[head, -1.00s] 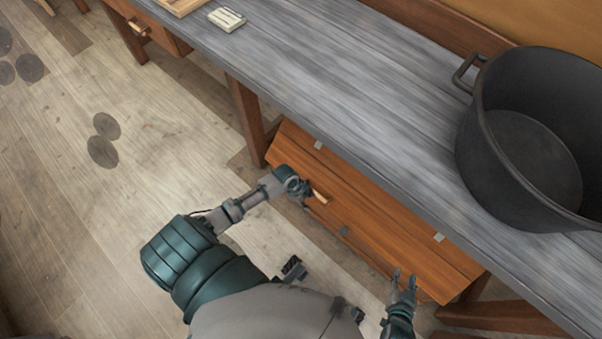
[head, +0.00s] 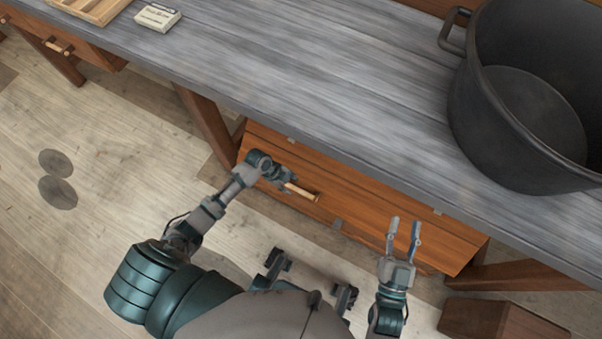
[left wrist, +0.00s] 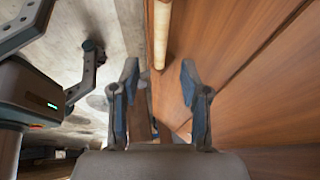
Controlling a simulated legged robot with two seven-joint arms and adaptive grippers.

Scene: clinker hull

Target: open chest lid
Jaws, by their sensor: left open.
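The orange-brown wooden chest (head: 385,222) stands on the floor under the workbench, its lid down. A pale wooden bar handle (head: 301,191) sticks out from the chest. My left gripper (head: 286,182) is at the handle's left end. In the left wrist view its fingers (left wrist: 160,75) are spread, and the handle (left wrist: 161,35) lies ahead between their lines; contact cannot be told. A small metal latch (head: 337,225) shows at the chest's front edge. My right gripper (head: 405,220) is open and empty, in front of the chest's right part in the picture.
The grey plank bench top (head: 300,75) overhangs the chest's back. A large black pot (head: 475,125) stands on it at the right. A small pale box (head: 158,17) and a wooden tray (head: 100,8) are at the left. A brown wooden block (head: 500,320) lies lower right.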

